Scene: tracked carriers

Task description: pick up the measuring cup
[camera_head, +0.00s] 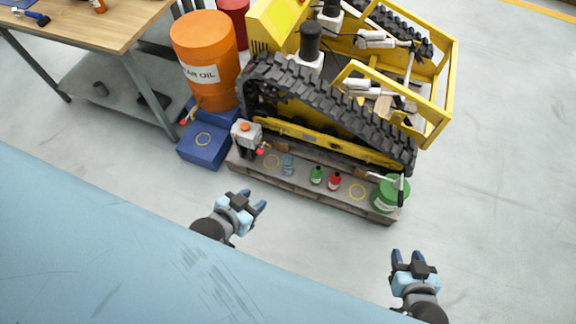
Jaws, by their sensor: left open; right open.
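A small bluish, see-through vessel (288,164), which looks like the measuring cup, stands upright on a low pallet-like platform (330,199) in front of the tracked machine. It is between a yellow ring mark and a small green bottle (317,175). My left gripper (254,200) is open and empty, in front of the platform and to the lower left of the cup, apart from it. My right gripper (409,259) is open and empty, well to the lower right of the cup, beyond the platform's right end.
A red bottle (334,181) and a green can (386,194) stand right of the cup. A grey device (246,136) stands left of it. The yellow tracked carrier (330,140) rises close behind. A blue box (206,143) and orange drum (206,60) are farther left.

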